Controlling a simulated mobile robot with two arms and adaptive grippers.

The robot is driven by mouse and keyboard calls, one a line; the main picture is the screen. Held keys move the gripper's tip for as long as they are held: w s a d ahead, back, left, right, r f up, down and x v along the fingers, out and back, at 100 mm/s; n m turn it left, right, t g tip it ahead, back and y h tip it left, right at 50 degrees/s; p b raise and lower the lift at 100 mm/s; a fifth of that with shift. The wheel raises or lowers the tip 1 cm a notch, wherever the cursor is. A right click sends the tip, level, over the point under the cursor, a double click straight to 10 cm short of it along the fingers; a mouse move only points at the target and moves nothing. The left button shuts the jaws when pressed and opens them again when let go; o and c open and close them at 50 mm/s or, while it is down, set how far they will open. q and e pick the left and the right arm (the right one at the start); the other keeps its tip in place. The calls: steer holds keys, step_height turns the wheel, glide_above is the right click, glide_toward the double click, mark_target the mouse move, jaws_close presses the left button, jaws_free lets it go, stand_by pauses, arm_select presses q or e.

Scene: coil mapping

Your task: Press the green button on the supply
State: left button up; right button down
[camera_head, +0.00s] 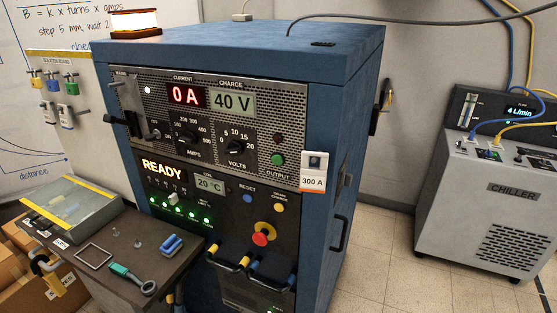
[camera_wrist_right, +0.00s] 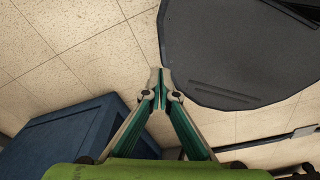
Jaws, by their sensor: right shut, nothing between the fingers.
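The supply (camera_head: 330,110) is a tall blue cabinet in the middle of the head view. Its panel shows a red "0 A" readout, a "40 V" readout and a lit "READY" sign. The round green button (camera_head: 278,159) is at the right of the upper panel, above the "OUTPUT" label. A dark round knob or lamp is just above it. My right gripper (camera_wrist_right: 159,82) shows in the right wrist view, fingertips together, holding nothing, over tiled floor. Neither gripper shows in the head view, so the right one is away from the button.
A side table (camera_head: 180,268) with a clear-lidded case, a green-handled tool and a blue block stands front left. The chiller (camera_head: 495,205) stands right. A red knob (camera_head: 264,234) and cables protrude low on the supply. A "300 A" tag (camera_head: 313,172) hangs beside the button.

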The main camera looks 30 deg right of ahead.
mark_target(277, 160)
steer(key=w+a+r+m+t, duration=0.1)
steer(key=w+a+r+t, duration=0.15)
steer(key=w+r, duration=0.6)
steer(key=w+a+r+m+t, duration=0.2)
steer(key=w+a+r, duration=0.1)
steer(key=w, duration=1)
steer(key=w+a+r+m+t, duration=0.1)
steer(key=w+a+r+t, duration=0.15)
steer(key=w+r, duration=0.55)
steer(key=w+a+r+m+t+p, duration=0.1)
steer(key=w+r+m+t, duration=0.3)
steer(key=w+r, duration=1.3)
steer(key=d+r+m+t+h, duration=0.1)
steer(key=r+m+t, duration=0.1)
steer(key=r, duration=1.1)
steer(key=s+d+r+m+t+h, duration=0.1)
steer(key=d+r+m+t, duration=0.1)
steer(key=r, duration=1.2)
steer(key=d+r+m+t, duration=0.2)
steer(key=r+m+t, duration=0.1)
steer(key=r, duration=1)
steer(key=shift+s+r+m+t+h+p, duration=0.2)
steer(key=shift+s+m+t+h+p, duration=0.15)
steer(key=shift+t, duration=0.35)
steer(key=shift+d, duration=0.15)
